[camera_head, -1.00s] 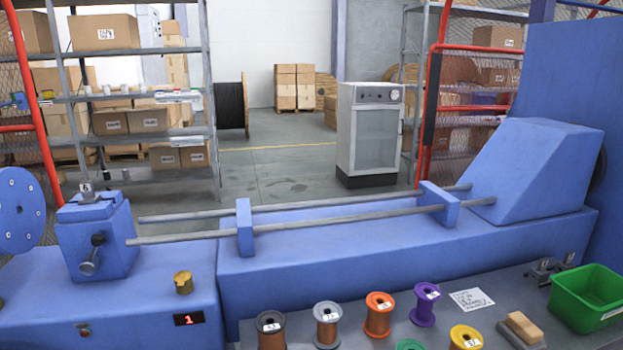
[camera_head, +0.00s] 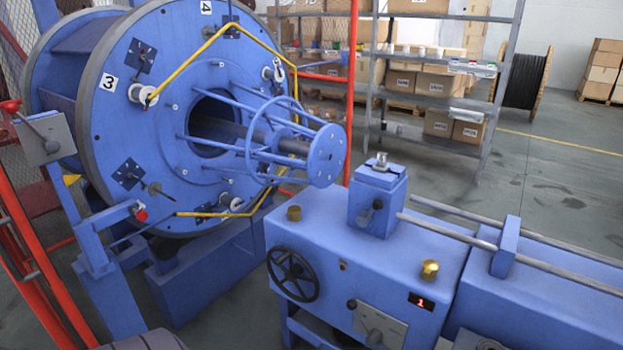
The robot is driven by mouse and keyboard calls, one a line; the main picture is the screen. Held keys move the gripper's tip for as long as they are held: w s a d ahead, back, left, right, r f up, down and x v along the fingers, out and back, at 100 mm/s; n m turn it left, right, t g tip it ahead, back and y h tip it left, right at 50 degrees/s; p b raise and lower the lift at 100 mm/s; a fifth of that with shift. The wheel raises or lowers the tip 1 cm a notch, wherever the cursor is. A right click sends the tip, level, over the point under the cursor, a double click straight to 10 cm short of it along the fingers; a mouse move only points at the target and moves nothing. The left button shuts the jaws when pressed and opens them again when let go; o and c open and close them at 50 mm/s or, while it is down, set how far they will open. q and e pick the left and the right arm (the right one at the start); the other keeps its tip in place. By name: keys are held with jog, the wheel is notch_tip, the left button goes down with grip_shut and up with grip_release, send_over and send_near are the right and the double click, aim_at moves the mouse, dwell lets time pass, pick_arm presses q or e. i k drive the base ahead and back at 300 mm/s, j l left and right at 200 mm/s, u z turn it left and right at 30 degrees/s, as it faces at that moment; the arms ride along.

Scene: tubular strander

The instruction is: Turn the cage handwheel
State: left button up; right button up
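A black spoked handwheel (camera_head: 293,274) is mounted on the front left of the blue machine housing (camera_head: 335,250). The large blue cage (camera_head: 110,75) stands behind it to the left, with a round end face that carries number plates 3 and 4. Neither of my grippers shows in the view, and nothing touches the handwheel.
A small display (camera_head: 421,301) on the housing reads 1. Brass knobs (camera_head: 429,269) stand on top. A red-framed mesh guard (camera_head: 25,230) is at the left. A blue bracket (camera_head: 105,260) stands before the cage. Shelves with boxes (camera_head: 440,80) and open floor lie behind.

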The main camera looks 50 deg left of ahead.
aim_at(295, 273)
jog(key=u, duration=1.7)
